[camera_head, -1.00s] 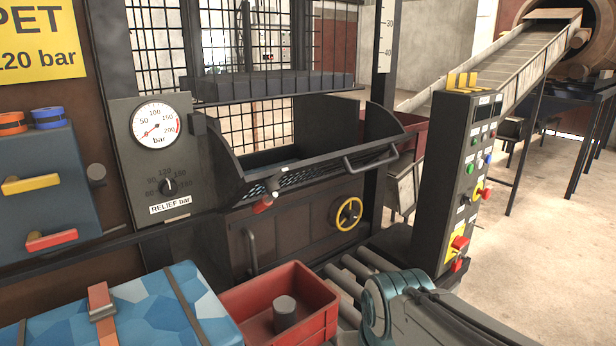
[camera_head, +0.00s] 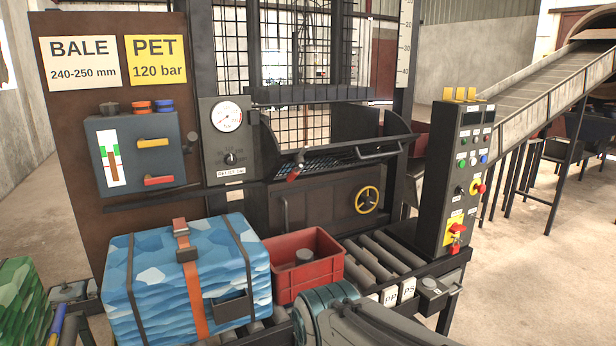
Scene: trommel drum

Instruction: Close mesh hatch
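The mesh hatch appears to be the dark flap with a mesh panel (camera_head: 325,167) at the mouth of the press. It tilts outward from the frame, so it looks open, and a bar handle (camera_head: 378,153) runs along its front edge. A small red-tipped lever (camera_head: 295,168) sits at its left end. Upright black mesh (camera_head: 300,124) shows behind and above the opening. Part of my arm is at the bottom centre, below and in front of the press. My gripper is outside the picture.
A control post (camera_head: 456,180) stands right of the hatch. Below the press are a door with a yellow handwheel (camera_head: 367,199), a roller table (camera_head: 372,262), a red crate (camera_head: 306,266) and a strapped blue bale (camera_head: 150,290). A conveyor (camera_head: 545,90) rises at the right. Floor at right is partly clear.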

